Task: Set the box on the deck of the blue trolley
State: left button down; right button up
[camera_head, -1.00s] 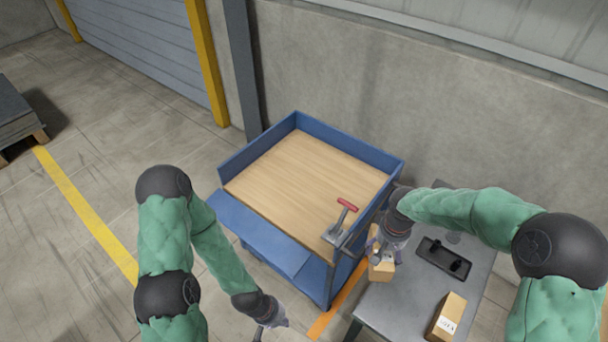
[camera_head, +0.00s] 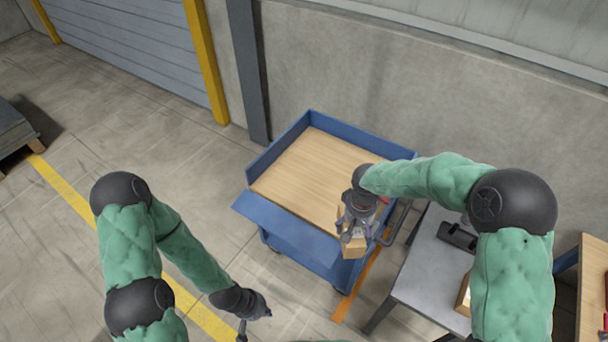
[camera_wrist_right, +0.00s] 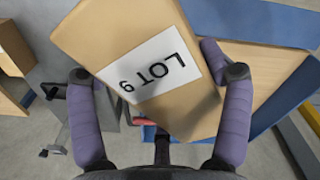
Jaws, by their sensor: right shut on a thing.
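The box (camera_head: 353,247) is brown cardboard with a white label; the label reads LOT and a digit, upside down, in the right wrist view (camera_wrist_right: 135,55). My right gripper (camera_head: 354,232) is shut on it, with a finger on each side in the wrist view. The box appears over or beside the near right corner of the blue trolley (camera_head: 290,232); its height is unclear. The trolley's wooden deck (camera_head: 312,175) is bare where visible, and its near blue side is folded down. My left gripper (camera_head: 243,328) is low at the bottom, its fingers too small to judge.
A grey table (camera_head: 430,268) stands right of the trolley, holding a black tray (camera_head: 458,236) and another box (camera_head: 463,295) partly behind my right arm. A wooden-topped bench (camera_head: 594,270) is at the right edge. A red-handled part at the trolley's right is mostly hidden.

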aim_at(317, 180)
jog(key=i+j+u, duration=0.3)
jog(key=i+j, duration=0.45)
jog(key=i+l+u, duration=0.2)
jog(key=i+l, duration=0.25)
